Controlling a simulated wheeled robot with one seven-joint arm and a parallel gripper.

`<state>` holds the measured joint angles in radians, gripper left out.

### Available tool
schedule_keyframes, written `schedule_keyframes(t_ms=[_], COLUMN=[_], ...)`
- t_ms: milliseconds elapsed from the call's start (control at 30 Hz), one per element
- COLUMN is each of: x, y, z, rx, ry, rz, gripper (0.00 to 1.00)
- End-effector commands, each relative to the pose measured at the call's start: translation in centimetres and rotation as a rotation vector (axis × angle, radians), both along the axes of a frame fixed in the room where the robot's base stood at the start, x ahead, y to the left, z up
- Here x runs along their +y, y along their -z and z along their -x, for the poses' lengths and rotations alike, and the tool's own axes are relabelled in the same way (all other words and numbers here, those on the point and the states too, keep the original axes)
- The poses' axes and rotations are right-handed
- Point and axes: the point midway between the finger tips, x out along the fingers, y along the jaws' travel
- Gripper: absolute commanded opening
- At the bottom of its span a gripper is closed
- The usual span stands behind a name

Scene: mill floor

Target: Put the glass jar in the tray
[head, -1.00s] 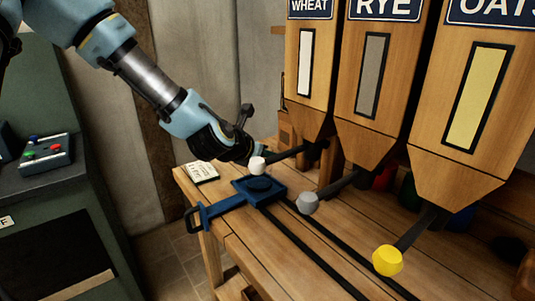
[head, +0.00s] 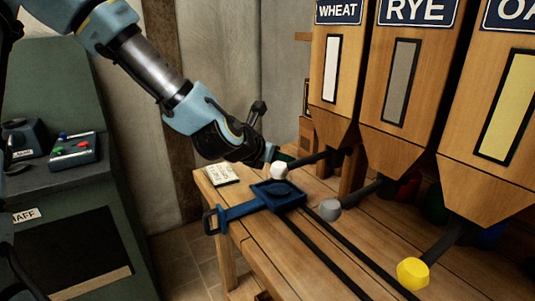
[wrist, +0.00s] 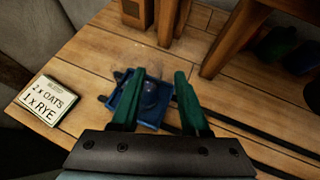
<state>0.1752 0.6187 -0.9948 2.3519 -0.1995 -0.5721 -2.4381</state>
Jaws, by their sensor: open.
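The blue tray (head: 280,192) is a square sliding tray with a handle, at the left end of the wooden bench. It also shows below my fingers in the wrist view (wrist: 116,98). A dark round shape lies in its middle. A faint clear outline, perhaps the glass jar (wrist: 128,72), shows at the tray's far side in the wrist view; I cannot tell whether it is in or behind the tray. No jar is distinct in the head view. My gripper (head: 272,153) is above the tray's far side. Its green fingers (wrist: 160,84) are apart, with nothing clearly held.
A white knob (head: 281,171), a grey knob (head: 330,209) and a yellow knob (head: 413,273) end dark levers under the hoppers. A card reading 2 x OATS, 1 x RYE (wrist: 46,103) lies left of the tray. Dark rails run along the bench. A green cabinet stands left.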

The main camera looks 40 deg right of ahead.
Motion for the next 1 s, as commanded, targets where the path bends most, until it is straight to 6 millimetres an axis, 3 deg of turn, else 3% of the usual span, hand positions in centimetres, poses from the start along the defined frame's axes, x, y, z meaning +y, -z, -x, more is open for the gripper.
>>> schedule_keyframes(t_ms=[100,400,867,1000], x=[2.0,5.2,6.3,7.0], y=[-1.2,-3.5,-4.1,-3.3], z=[0.4,1.4,1.9,1.3], rx=[-0.004,0.0,-0.001,-0.048], ry=[-0.003,-0.003,0.001,0.025], rz=[-0.002,-0.001,-0.001,-0.048], gripper=[0.45,0.45,0.45,0.45])
